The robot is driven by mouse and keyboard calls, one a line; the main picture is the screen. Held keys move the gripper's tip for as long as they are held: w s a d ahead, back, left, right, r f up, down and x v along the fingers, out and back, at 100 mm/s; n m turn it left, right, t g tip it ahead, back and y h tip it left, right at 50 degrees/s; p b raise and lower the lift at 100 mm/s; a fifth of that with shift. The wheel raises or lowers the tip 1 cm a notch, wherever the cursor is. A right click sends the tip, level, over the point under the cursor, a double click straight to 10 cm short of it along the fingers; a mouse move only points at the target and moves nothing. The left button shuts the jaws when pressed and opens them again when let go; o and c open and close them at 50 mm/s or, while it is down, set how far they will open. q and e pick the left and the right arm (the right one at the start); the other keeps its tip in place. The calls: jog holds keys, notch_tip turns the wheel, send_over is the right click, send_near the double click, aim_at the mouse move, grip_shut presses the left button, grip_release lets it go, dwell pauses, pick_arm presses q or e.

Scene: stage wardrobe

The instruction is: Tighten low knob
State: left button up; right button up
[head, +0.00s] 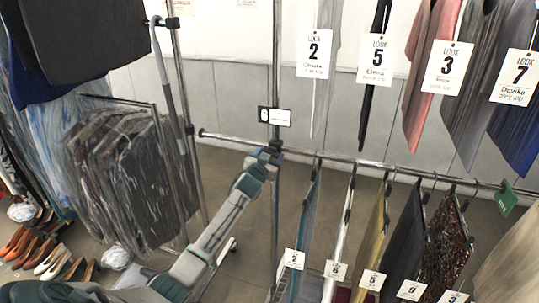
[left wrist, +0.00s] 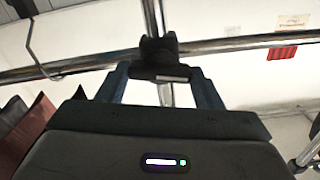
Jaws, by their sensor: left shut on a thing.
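The low knob (left wrist: 158,52) is a dark block where the upright pole and the lower rail cross, in the middle of the left wrist view. My left gripper (left wrist: 160,76) has one finger on each side of the knob's near end and is shut on it. In the head view my left gripper (head: 271,150) reaches up to the joint of the upright pole (head: 276,60) and the lower rail (head: 340,158). There the gripper mostly hides the knob. My right gripper is in neither view.
Garments with numbered tags hang from the lower rail, the nearest a teal one (head: 306,225) just right of my arm. A "6" sign (head: 274,116) sits on the pole above the gripper. Dark garments (head: 130,180) hang at the left, with shoes (head: 45,255) on the floor.

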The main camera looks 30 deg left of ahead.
pick_arm(q)
jog(key=m+p, duration=0.2)
jog(key=m, duration=0.3)
jog(key=shift+d+m, duration=0.1)
jog(key=shift+m, duration=0.2)
jog(key=m+p, duration=0.2)
jog(key=m, duration=0.2)
jog(key=shift+d+f+m+p, duration=0.15)
jog(key=shift+m+p, duration=0.7)
jog(key=shift+m, duration=1.95)
jog(key=shift+f, duration=0.1)
jog(key=o, duration=1)
